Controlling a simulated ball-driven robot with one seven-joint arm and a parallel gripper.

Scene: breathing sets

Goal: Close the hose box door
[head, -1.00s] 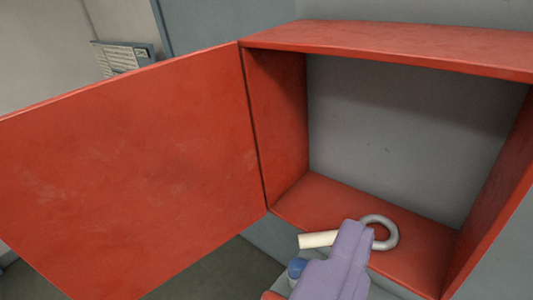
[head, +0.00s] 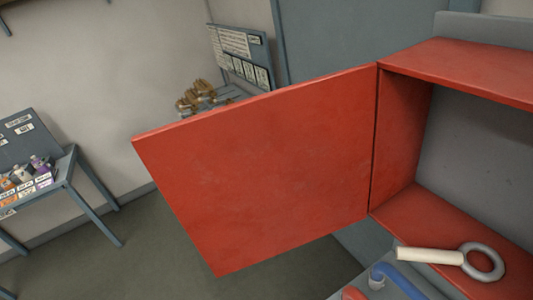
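The red hose box (head: 455,65) is at the right, cut off by the frame edge, with its front open and part of its grey inner back showing. Its red door (head: 270,165) hangs from the box's left edge and stands wide open, swung out to the left. Its broad flat face is in full view, and nothing touches it. I see no part of my gripper that I can make out in this view.
A grey ring with a cream handle (head: 430,255) overlaps the box's lower front; whether it rests inside is unclear. Blue (head: 398,280) and red items sit below. A bench (head: 60,180) stands far left. Another surface with brass-coloured items (head: 195,97) is behind the door. Floor below the door is clear.

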